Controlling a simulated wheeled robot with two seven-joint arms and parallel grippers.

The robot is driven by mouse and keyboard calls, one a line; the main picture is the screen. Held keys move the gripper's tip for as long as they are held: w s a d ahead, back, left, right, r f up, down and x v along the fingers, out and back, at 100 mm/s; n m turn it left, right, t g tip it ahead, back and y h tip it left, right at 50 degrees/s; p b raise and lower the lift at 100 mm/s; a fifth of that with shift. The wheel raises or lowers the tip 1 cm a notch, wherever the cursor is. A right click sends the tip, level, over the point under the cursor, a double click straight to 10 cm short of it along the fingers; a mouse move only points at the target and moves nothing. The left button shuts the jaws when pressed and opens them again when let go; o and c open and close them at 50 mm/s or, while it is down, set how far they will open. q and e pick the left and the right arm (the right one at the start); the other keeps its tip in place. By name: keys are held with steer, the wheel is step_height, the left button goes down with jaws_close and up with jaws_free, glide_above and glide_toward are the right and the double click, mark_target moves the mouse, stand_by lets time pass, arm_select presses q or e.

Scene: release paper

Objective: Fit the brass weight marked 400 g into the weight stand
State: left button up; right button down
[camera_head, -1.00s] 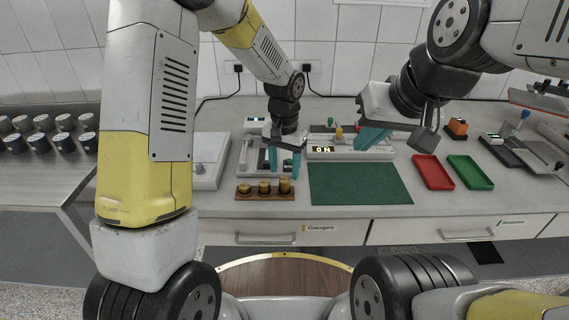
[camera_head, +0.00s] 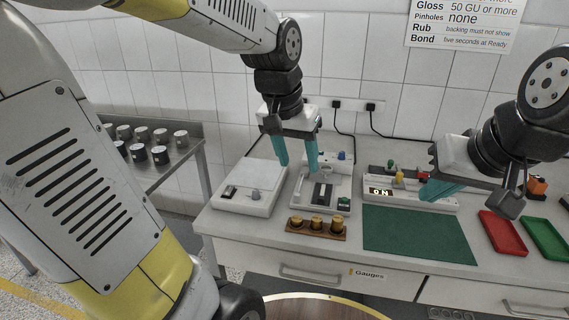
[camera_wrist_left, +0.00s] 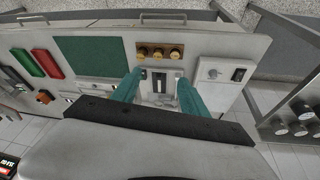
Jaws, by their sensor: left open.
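Three brass weights (camera_head: 317,223) sit in a row in a brown wooden stand (camera_head: 313,235) at the bench's front; they also show in the left wrist view (camera_wrist_left: 159,52). Their markings are too small to read, so I cannot tell which is 400 g. My left gripper (camera_head: 297,163) is open and empty, its teal fingers apart above the bench, behind the row of weights. In the left wrist view its fingertips (camera_wrist_left: 160,78) point toward the white instrument. My right gripper (camera_head: 432,190) hangs by the display device; its fingers overlap, so its opening is unclear.
A white instrument (camera_head: 310,192) with a dark slot stands behind the stand. A flat white box (camera_head: 247,198) is left of it. A green mat (camera_head: 415,238), red tray (camera_head: 502,234) and green tray (camera_head: 545,236) lie rightward. A display device (camera_head: 381,192) stands behind the mat.

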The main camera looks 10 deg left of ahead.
arm_select(q)
steer(key=s+a+r+n+t, duration=0.2)
steer(key=s+a, duration=0.1)
steer(key=s, duration=0.6)
steer(key=shift+a+t+h, duration=0.3)
steer(key=shift+a+t, duration=0.1)
